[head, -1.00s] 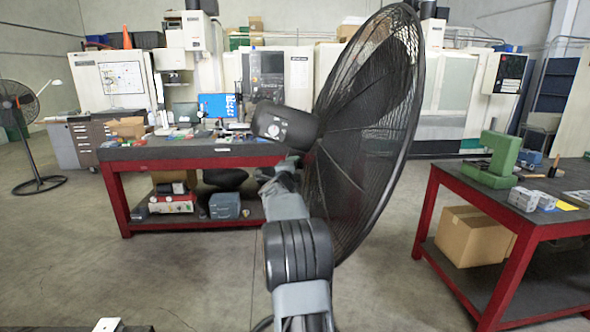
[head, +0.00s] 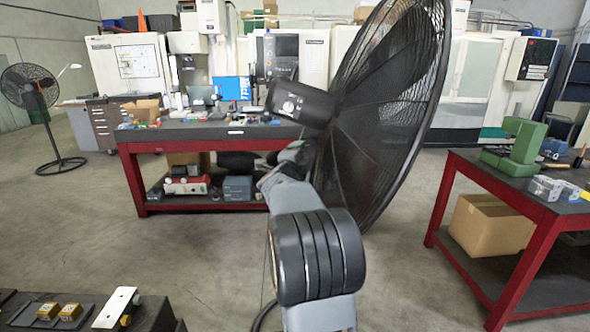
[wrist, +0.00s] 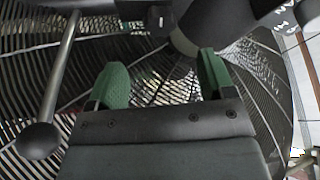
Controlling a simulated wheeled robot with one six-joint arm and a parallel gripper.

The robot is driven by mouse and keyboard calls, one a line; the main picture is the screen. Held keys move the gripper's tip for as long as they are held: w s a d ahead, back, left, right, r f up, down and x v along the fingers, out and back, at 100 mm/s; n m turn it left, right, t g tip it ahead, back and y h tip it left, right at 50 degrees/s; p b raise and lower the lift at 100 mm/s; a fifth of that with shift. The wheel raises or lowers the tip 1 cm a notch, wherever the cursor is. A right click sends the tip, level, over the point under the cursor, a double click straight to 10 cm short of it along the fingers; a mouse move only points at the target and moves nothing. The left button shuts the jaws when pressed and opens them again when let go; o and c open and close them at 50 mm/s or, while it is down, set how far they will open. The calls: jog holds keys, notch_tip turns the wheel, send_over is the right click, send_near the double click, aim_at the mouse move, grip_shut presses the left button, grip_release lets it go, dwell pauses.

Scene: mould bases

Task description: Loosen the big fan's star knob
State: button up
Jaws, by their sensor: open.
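The big fan (head: 395,110) stands ahead with its dark round cage seen at a slant. Its black motor housing (head: 300,103) sticks out to the left. My arm covers much of its lower part and stand. In the wrist view the fan's cage (wrist: 262,95) fills the background, with a dark rounded housing (wrist: 215,22) at the top. My gripper (wrist: 163,82) is open, its two green fingertips apart with nothing clearly between them. A small dark block (wrist: 160,20) shows beyond the fingers. I cannot tell whether it is the star knob.
A rod with a black ball end (wrist: 38,141) lies left of my fingers. A red-framed bench (head: 215,134) stands behind at left, another (head: 460,200) at right. A smaller fan (head: 40,100) stands far left. A dark surface with small parts (head: 85,312) is at front left.

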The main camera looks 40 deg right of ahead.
jog(key=shift+b+v, duration=0.35)
jog(key=shift+v, duration=2.25)
jog(key=shift+f, duration=0.1)
